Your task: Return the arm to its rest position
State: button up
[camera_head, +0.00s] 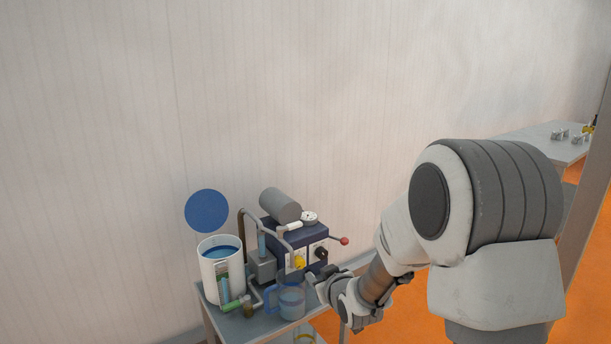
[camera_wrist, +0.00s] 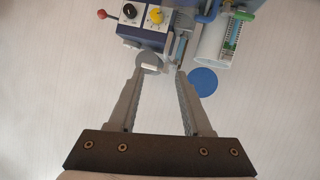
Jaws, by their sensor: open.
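My gripper (camera_head: 316,287) is at the end of my arm, which reaches in from the right to the front of the machine. In the wrist view, my gripper (camera_wrist: 164,78) has its two fingers apart, with a gap between the tips and nothing visibly held. The dark blue machine (camera_head: 312,234) stands just beyond the gripper, with a grey cylinder on top, a yellow knob (camera_head: 299,262) and a red-tipped lever (camera_head: 345,241). In the wrist view, the machine (camera_wrist: 127,30) shows at the top, beyond the fingertips. I cannot tell whether the fingers touch anything.
A white container (camera_head: 208,275) of blue liquid and a clear jug (camera_head: 292,304) with a blue handle stand on the small table (camera_head: 228,329), close to my gripper. A blue disc (camera_head: 206,211) shows against the pale wall. Another table (camera_head: 540,140) stands far right.

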jog(key=s+d+r+m+g+h, duration=0.2)
jog(key=s+d+r, duration=0.2)
jog(key=s+r, duration=0.25)
jog(key=s+d+r+m+g+h, duration=0.1)
jog(key=s+d+r, duration=0.35)
jog(key=s, duration=0.35)
jog(key=s+d+r+m+g, duration=0.2)
jog(key=s+m+g, duration=0.15)
jog(key=s, duration=1.65)
notch_tip(320, 180, up, 16)
jog(key=p, duration=1.6)
jog(key=shift+n+h, duration=0.3)
jog(key=shift+n, duration=0.15)
